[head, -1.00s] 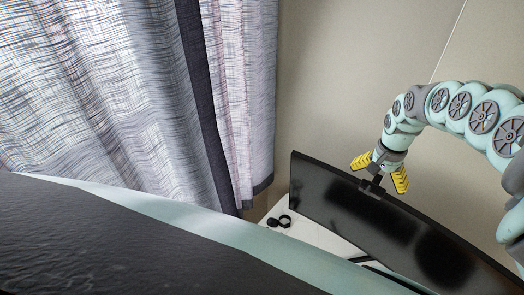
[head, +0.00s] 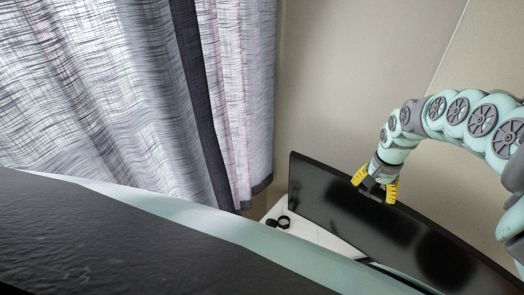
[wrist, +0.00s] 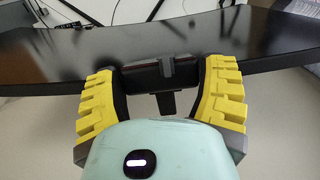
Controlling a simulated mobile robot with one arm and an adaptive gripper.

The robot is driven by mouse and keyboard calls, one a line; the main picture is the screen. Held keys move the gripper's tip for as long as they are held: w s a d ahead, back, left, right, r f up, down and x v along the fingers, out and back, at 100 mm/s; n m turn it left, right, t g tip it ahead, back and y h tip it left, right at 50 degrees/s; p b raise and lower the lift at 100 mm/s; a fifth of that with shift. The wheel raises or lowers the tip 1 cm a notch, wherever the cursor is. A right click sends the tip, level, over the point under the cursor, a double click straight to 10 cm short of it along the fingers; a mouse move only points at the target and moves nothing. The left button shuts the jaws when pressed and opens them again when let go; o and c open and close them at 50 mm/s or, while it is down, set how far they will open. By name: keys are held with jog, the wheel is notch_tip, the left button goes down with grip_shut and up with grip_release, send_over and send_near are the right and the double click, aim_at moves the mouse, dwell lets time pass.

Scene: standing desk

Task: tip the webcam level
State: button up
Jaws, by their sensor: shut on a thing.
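The webcam is a dark bar (wrist: 150,77) with a clip, seated on the top edge of the black monitor (wrist: 75,50). My gripper (wrist: 160,84) has its yellow fingers on either side of the webcam, shut on its ends. In the head view my gripper (head: 376,190) is at the monitor's (head: 335,195) top edge, and the webcam between the fingers is small and dark there. I cannot tell the webcam's exact tilt.
Pale curtains (head: 100,90) hang at the left. A plain wall (head: 340,70) stands behind the monitor. A small black item (head: 284,221) lies on the white desk (head: 318,238) left of the monitor. Cables (wrist: 80,12) lie on the desk in the wrist view.

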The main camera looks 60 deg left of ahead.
jog(key=c, duration=0.4)
jog(key=shift+w+f+b, duration=0.2)
jog(key=shift+f+b, duration=0.05)
jog(key=shift+b, duration=0.7)
jog(key=g+b, duration=0.1)
jog(key=b, duration=0.2)
jog(key=g+b, duration=0.1)
jog(key=b, duration=0.2)
jog(key=shift+w+a+f+h, duration=0.15)
jog(key=shift+a+f+h, duration=0.05)
jog(key=shift+h, duration=0.1)
jog(key=b, duration=0.2)
jog(key=shift+b, duration=0.35)
jog(key=shift+r+g+b, duration=0.1)
jog(key=shift+g+b, duration=0.2)
jog(key=shift+b, duration=0.2)
jog(key=shift+r+b, duration=0.25)
jog(key=shift+b, duration=0.3)
jog(key=shift+r, duration=0.1)
jog(key=shift+g, duration=0.3)
